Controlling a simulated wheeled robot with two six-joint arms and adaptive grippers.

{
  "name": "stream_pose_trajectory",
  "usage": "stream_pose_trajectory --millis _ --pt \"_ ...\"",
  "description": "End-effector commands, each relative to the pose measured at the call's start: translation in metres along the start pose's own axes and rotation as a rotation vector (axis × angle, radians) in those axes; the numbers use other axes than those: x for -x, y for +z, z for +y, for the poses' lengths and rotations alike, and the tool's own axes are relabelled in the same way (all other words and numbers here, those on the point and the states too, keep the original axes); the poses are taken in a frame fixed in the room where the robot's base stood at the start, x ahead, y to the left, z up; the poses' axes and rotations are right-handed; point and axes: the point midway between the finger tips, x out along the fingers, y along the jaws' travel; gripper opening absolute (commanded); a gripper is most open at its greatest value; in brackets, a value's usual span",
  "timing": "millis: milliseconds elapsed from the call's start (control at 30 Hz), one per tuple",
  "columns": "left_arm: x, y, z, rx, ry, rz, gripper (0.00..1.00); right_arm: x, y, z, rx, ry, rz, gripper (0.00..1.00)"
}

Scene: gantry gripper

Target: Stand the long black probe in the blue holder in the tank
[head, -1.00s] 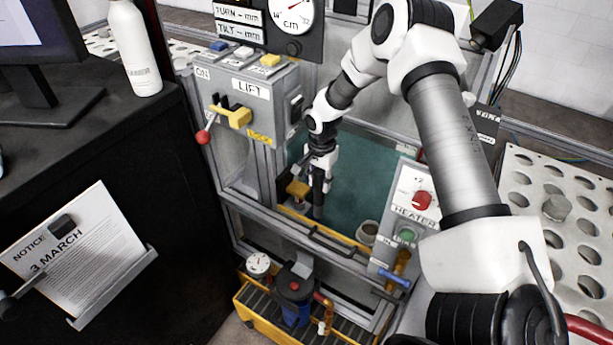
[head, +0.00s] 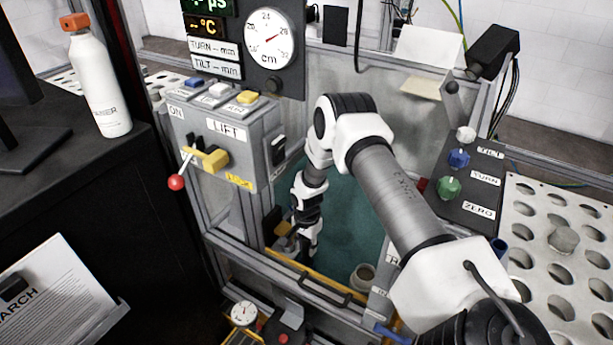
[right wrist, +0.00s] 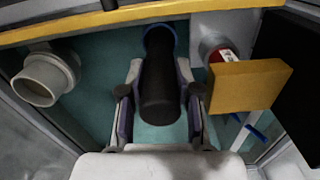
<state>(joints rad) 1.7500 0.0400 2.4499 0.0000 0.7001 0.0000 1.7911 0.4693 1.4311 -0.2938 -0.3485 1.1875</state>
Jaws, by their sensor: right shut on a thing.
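My right gripper (head: 305,235) reaches down into the tank (head: 345,215) near its left front corner. In the right wrist view its fingers (right wrist: 160,108) are shut on the long black probe (right wrist: 160,85). The probe points away from the wrist. Its far end lines up with the round blue holder (right wrist: 160,36), whose rim shows around that end. I cannot tell whether the end is inside the holder or just above it. In the head view the gripper and front rail mostly hide the probe, and the holder cannot be made out. My left gripper is out of view.
A pale cup (head: 363,277) stands in the tank right of the gripper; it also shows in the right wrist view (right wrist: 45,80). A yellow block (right wrist: 250,86) is close beside the fingers. The lift box (head: 222,135) borders the tank on the left, the knob panel (head: 462,180) on the right.

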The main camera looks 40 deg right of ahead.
Motion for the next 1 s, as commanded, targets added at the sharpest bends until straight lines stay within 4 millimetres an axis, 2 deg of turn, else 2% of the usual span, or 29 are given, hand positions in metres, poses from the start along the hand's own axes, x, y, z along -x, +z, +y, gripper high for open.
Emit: stream_pose_trajectory --millis 33,167,400,767,800,833,1000 --pt "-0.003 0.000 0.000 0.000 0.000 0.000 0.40 -0.009 0.000 0.000 0.002 0.001 0.001 0.02" --pt "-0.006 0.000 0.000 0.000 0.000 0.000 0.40 -0.021 0.000 0.000 0.001 0.000 0.001 0.02" --pt "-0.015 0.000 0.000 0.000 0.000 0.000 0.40 -0.058 0.000 0.000 0.001 -0.001 0.001 0.02" --pt "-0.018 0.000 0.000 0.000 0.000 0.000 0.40 -0.062 0.000 -0.001 0.001 -0.001 0.001 0.02" --pt "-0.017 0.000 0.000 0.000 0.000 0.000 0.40 -0.062 0.000 0.000 0.001 -0.001 0.001 0.40" --pt "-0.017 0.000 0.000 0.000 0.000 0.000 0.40 -0.061 0.000 0.000 0.001 -0.001 0.001 0.43" --pt "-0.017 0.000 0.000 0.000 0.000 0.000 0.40 -0.061 0.000 0.000 0.001 -0.001 0.000 0.43"
